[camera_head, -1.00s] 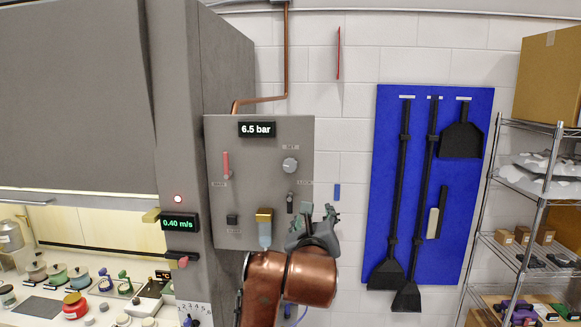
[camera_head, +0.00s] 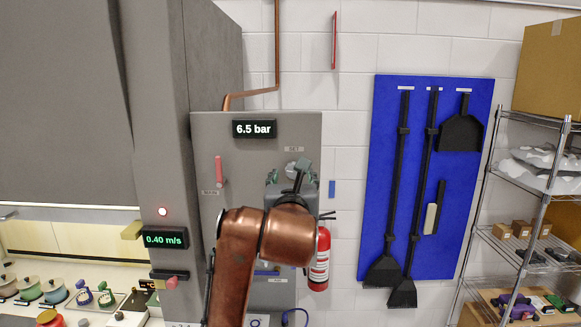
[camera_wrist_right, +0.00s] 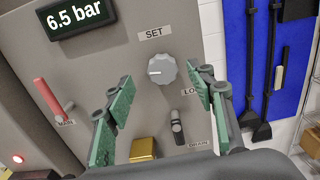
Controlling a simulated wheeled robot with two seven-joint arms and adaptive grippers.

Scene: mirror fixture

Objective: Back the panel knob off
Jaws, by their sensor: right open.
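The grey round knob (camera_wrist_right: 161,71) sits under the SET label on the grey panel (camera_wrist_right: 95,60), its white mark pointing left. In the head view the knob (camera_head: 291,166) is mostly hidden behind my right gripper (camera_head: 288,174). My right gripper (camera_wrist_right: 160,80) is open, with its green-padded fingers to the left and right of the knob in the wrist view. The knob shows between the fingers, a little beyond the tips, and I see no contact. My left gripper is in neither view.
The panel also carries a red MAIN lever (camera_wrist_right: 53,101), a black DRAIN lever (camera_wrist_right: 177,127), a yellow block (camera_wrist_right: 143,149) and a 6.5 bar display (camera_head: 255,129). A fire extinguisher (camera_head: 320,258) hangs right of my arm. A blue tool board (camera_head: 380,180) is farther right.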

